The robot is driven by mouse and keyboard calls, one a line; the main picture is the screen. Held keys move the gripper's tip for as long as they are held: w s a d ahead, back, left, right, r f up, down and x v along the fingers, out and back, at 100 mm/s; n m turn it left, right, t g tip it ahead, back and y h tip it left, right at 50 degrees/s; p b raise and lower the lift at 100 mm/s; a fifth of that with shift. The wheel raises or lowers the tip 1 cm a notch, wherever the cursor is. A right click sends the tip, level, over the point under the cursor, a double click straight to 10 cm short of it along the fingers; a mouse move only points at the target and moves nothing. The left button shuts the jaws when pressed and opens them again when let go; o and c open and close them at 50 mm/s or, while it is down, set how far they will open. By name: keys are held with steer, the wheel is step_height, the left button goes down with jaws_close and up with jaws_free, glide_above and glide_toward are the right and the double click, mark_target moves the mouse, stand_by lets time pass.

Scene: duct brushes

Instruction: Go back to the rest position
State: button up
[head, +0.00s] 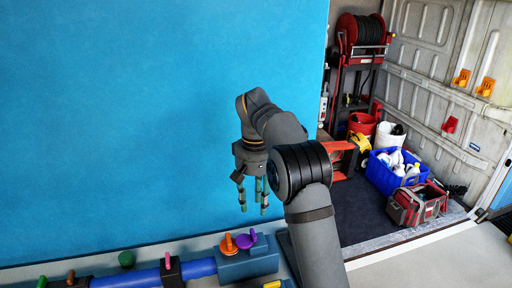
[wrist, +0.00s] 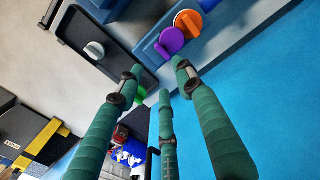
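My gripper (head: 254,202) hangs with its green fingers pointing down, in front of the blue wall and above the workbench. In the wrist view my gripper (wrist: 159,78) has its three fingers spread apart, with nothing visible held between them. An orange round piece (head: 229,243) and a purple piece (head: 246,240) sit on a blue block (head: 247,264) below and apart from the fingers. The orange piece (wrist: 188,21) and purple piece (wrist: 172,41) also show beyond the fingertips in the wrist view.
A blue pipe (head: 137,279) with small coloured handles runs along the bench at lower left. A dark tray (wrist: 72,25) holds a white round piece (wrist: 95,50). A hose reel (head: 361,32), blue crate (head: 382,176) and red tool bag (head: 416,206) stand at the right.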

step_height(320, 180, down, 12)
steer(key=shift+f, duration=0.1)
stand_by(0.5)
